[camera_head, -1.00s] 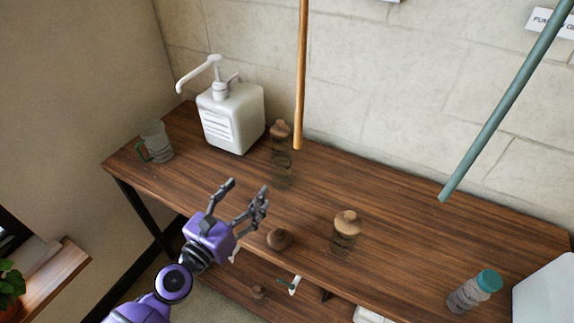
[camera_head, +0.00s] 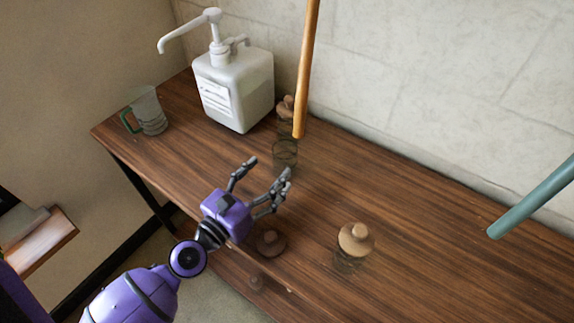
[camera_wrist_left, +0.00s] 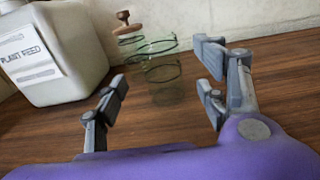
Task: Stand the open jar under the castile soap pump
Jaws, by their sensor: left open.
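A clear open glass jar (camera_head: 285,155) stands on the wooden bench; its see-through wall is hard to make out, and it also shows in the left wrist view (camera_wrist_left: 163,70). My left gripper (camera_head: 266,167) is open and empty, its fingers pointing at this jar from the front, apart from it. A white pump bucket (camera_head: 235,90) stands at the back left, its spout pointing left. Its label in the left wrist view (camera_wrist_left: 30,58) appears to read "PLANT FEED". I see no castile soap label. My right gripper is not in view.
A lidded jar (camera_head: 286,107) stands just behind the open jar. Another lidded jar (camera_head: 355,247) is to the right. A green-handled mug (camera_head: 148,112) is at left. Orange (camera_head: 306,70) and teal (camera_head: 535,197) poles cross the view.

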